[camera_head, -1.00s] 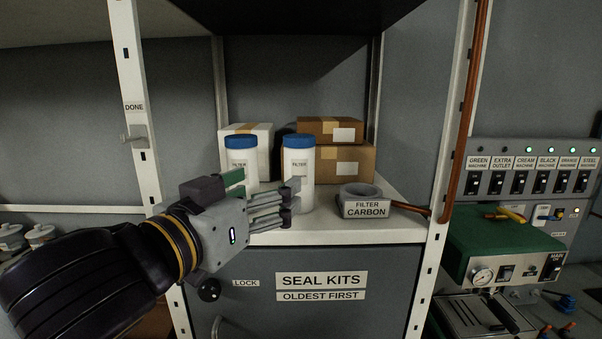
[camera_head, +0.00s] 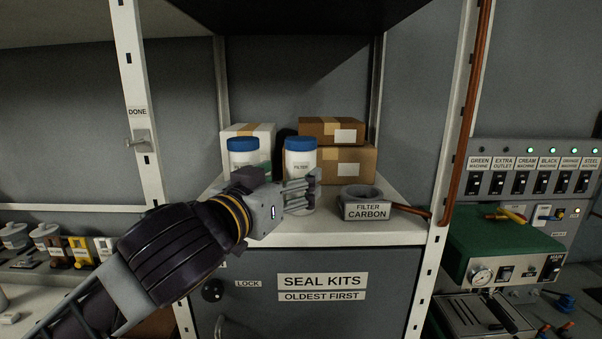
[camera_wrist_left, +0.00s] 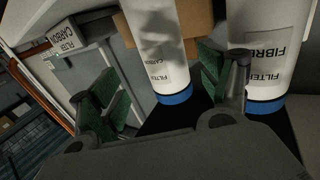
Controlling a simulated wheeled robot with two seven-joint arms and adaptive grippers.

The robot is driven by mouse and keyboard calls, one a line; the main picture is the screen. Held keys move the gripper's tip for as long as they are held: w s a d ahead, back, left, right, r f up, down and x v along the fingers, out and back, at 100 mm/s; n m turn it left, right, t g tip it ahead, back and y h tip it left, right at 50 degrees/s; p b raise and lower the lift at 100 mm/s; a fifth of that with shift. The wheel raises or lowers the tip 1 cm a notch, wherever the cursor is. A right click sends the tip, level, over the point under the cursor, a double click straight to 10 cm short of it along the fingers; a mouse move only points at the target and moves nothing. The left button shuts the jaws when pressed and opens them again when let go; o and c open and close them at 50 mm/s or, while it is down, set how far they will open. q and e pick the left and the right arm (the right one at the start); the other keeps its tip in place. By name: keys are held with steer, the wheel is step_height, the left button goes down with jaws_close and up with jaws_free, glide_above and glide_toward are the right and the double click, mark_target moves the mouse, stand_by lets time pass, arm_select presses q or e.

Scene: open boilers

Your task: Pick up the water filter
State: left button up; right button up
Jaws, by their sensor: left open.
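Two white filter canisters with blue caps stand upright on the shelf. The left canister (camera_head: 243,157) is partly hidden behind my gripper. The right canister (camera_head: 300,163) stands beside it, its lower part behind my fingers. My left gripper (camera_head: 314,188) is open at the right canister's front. In the left wrist view the picture is upside down. The right canister (camera_wrist_left: 158,45) shows between and beyond the green-padded fingers (camera_wrist_left: 165,90), with no clear grip on it. The other canister (camera_wrist_left: 265,65), labelled FILTER FIBRE, stands outside the right-hand finger. My right gripper is not in view.
A grey ring holder (camera_head: 366,211) labelled FILTER CARBON sits right of the canisters. Cardboard boxes (camera_head: 345,160) and a white box (camera_head: 262,131) stand behind. White shelf posts (camera_head: 145,110) bound both sides.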

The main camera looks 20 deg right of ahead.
mark_target(293, 175)
arm_select(q)
steer(key=shift+w+d, duration=0.4)
steer(key=shift+w, duration=0.05)
steer(key=shift+w+d, duration=0.1)
steer(key=shift+w+d+f+p, duration=0.1)
steer(key=shift+w+d+p, duration=0.3)
steer(key=shift+w, duration=0.3)
steer(key=shift+w+d+f+p, duration=0.1)
steer(key=shift+w+d+p, duration=0.3)
steer(key=shift+w, duration=0.3)
steer(key=shift+w+d, duration=0.45)
steer(key=shift+w, duration=0.05)
steer(key=shift+w+d, duration=0.2)
steer(key=shift+d, duration=0.1)
steer(key=shift+f, duration=0.1)
